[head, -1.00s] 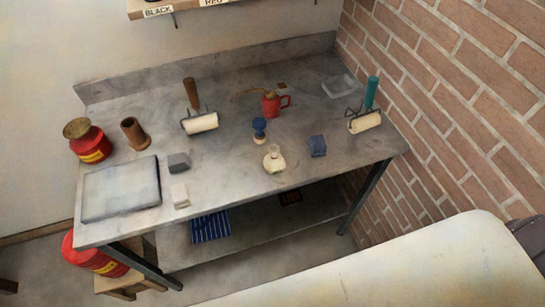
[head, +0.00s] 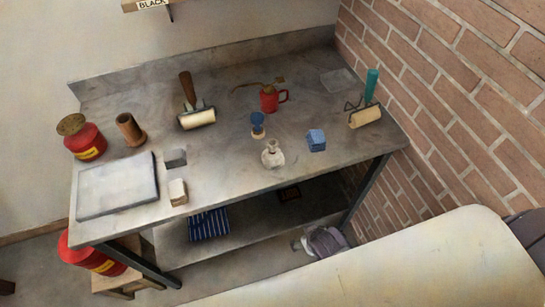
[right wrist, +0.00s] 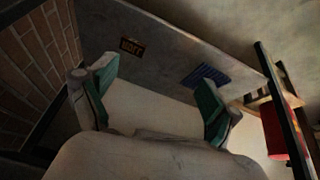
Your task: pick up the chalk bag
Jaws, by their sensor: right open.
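The likely chalk bag (head: 272,156) is a small cream pouch with a narrow neck. It stands upright near the front edge of the metal worktable (head: 225,165), left of a blue block. My right gripper (head: 320,243) shows low in the head view, beyond the front edge and below the tabletop, right of and apart from the pouch. In the right wrist view the right gripper (right wrist: 158,82) is open, its green-padded fingers wide apart with nothing between them. The pouch does not show there. My left gripper is not in view.
Near the pouch are a blue-topped tool (head: 257,124), the blue block (head: 316,140) and a red can (head: 269,98). Rollers (head: 197,117) lie farther back. A lower shelf (head: 255,220) holds striped blue cloth (head: 209,224). A brick wall (head: 450,110) bounds the right.

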